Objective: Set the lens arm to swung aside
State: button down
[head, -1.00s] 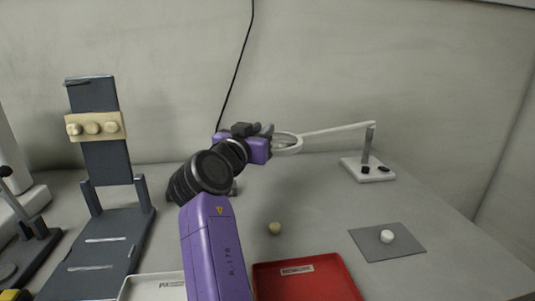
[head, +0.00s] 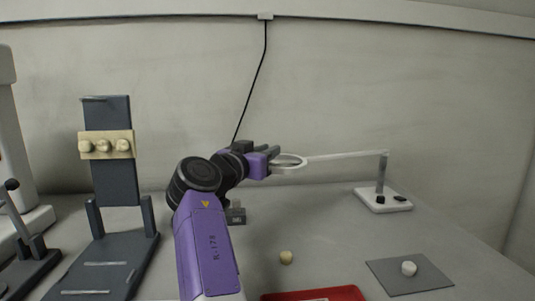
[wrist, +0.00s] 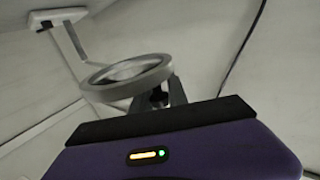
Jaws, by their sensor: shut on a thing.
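The lens arm is a pale thin bar (head: 345,155) with a round lens ring (head: 298,166) at its left end. Its right end meets a grey post (head: 381,172) on a white base (head: 369,201). My gripper (head: 272,155) is shut at the ring's left side, and the bar reaches out to the right of it. In the wrist view the ring (wrist: 98,94) is in front of the dark fingers (wrist: 172,92), and the bar runs to the base (wrist: 57,18) at upper left. The exact contact is partly hidden.
A dark stand with a cream block of knobs (head: 106,145) is at left. A small cream ball (head: 286,257), a grey mat (head: 390,283) with a white knob (head: 409,268), and a red tray (head: 315,294) lie in front. A black cable (head: 252,85) hangs on the wall.

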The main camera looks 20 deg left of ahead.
jog(key=shift+s+a+r, duration=0.1)
jog(key=shift+s+a, duration=0.1)
jog(key=shift+a, duration=0.25)
jog(key=c, duration=1.3)
grip_release()
jog(key=shift+d, duration=0.15)
jog(key=shift+s+a+p, duration=0.25)
jog(key=shift+s+p, duration=0.05)
jog(key=shift+s, duration=1)
jog(key=shift+s+a+p, duration=0.2)
jog(key=shift+s+p, duration=0.05)
jog(key=shift+s, duration=1)
jog(key=shift+s+a+p, duration=0.25)
jog(key=shift+s+p, duration=0.05)
jog(key=shift+s, duration=1)
